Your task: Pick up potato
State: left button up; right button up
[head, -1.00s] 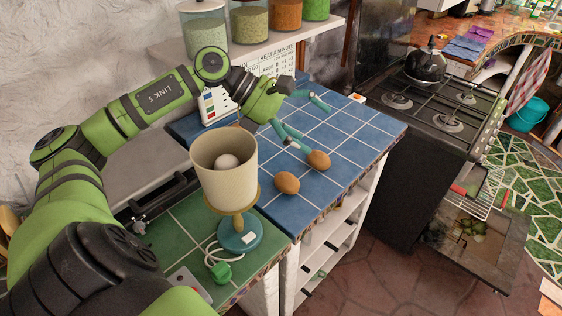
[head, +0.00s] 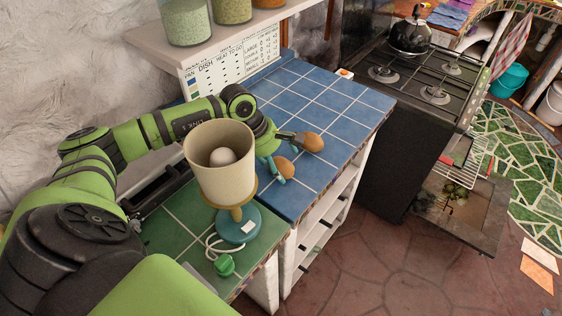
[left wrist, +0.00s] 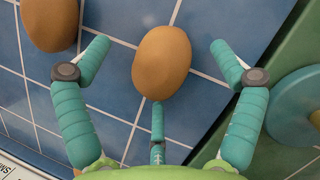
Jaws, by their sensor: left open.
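Two brown potatoes lie on the blue tiled counter (head: 345,103). The nearer potato (head: 283,167) shows in the left wrist view (left wrist: 162,62) in the space between my spread fingers. The other potato (head: 313,141) lies farther from the lamp and shows at the upper left of the left wrist view (left wrist: 50,22). My left gripper (head: 281,155) is open and low over the counter, its fingers on either side of the nearer potato. It holds nothing. I cannot tell whether a finger touches either potato. My right gripper is out of view.
A lamp with a cream shade (head: 222,170) and teal base stands close beside my left arm, on green tiles. A shelf with jars (head: 190,20) hangs above the counter. A stove (head: 420,85) stands to the right. The blue tiles behind the potatoes are clear.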

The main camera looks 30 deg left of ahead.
pick_arm(q)
jog(key=shift+w+d+f, duration=0.1)
jog(key=shift+f, duration=0.3)
jog(key=c, duration=1.4)
jog(key=shift+o, duration=0.2)
jog(key=shift+r, duration=0.2)
